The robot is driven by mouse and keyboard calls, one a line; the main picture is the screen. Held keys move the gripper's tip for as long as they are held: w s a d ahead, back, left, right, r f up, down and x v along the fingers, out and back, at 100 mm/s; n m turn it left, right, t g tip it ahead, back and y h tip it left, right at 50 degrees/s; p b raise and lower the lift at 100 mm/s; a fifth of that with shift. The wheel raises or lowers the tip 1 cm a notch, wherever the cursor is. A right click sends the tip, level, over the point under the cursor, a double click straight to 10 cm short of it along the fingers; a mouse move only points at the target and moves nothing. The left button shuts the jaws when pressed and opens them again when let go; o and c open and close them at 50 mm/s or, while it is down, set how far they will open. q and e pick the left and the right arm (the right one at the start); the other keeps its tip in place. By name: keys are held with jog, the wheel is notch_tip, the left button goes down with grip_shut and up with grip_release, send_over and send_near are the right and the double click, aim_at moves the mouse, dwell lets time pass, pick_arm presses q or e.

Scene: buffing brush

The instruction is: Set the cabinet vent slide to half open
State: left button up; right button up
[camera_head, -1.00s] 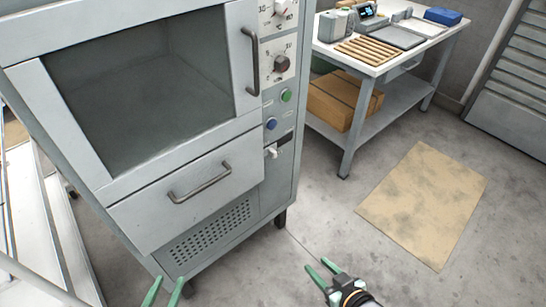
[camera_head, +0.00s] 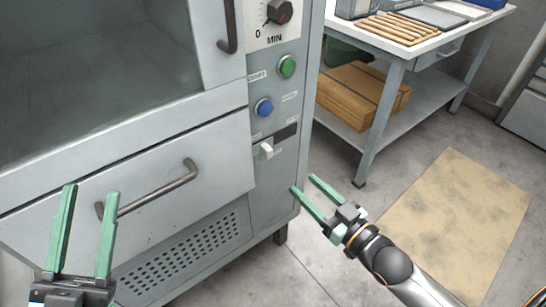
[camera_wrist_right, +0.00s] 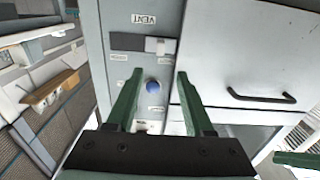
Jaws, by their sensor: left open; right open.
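The vent slide is a small white knob (camera_head: 267,149) at the left end of a dark slot (camera_head: 287,133) on the cabinet's control panel, below the blue button. In the right wrist view the panel appears upside down, with the VENT label, the slot (camera_wrist_right: 126,41) and the knob (camera_wrist_right: 157,45) ahead of the fingers. My right gripper (camera_head: 303,183) is open and empty, to the lower right of the knob and apart from it.
The cabinet (camera_head: 272,205) has a drawer handle (camera_head: 150,190), a green button (camera_head: 287,66), a blue button (camera_head: 264,107) and a timer dial (camera_head: 279,11) near the slide. A workbench (camera_head: 385,50) with a cardboard box (camera_head: 360,95) below stands behind right.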

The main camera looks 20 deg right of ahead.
aim_at(270, 154)
jog(key=b+x, duration=0.2)
jog(key=x, duration=0.8)
jog(key=shift+w+a, duration=0.15)
jog(key=shift+w, duration=0.05)
pick_arm(q)
jog(key=shift+s+d+r+m+h+b, duration=0.1)
jog(key=shift+s+m+h+b, duration=0.1)
jog(key=shift+s+m+h, duration=0.45)
jog(key=shift+s+d+r+m+h+b, duration=0.1)
jog(key=shift+s+m+h+b, duration=0.2)
jog(key=shift+s+h, duration=0.4)
pick_arm(e)
jog(key=shift+x, duration=0.85)
pick_arm(q)
jog(key=shift+w, duration=0.1)
pick_arm(e)
jog(key=shift+c, duration=0.3)
grip_shut()
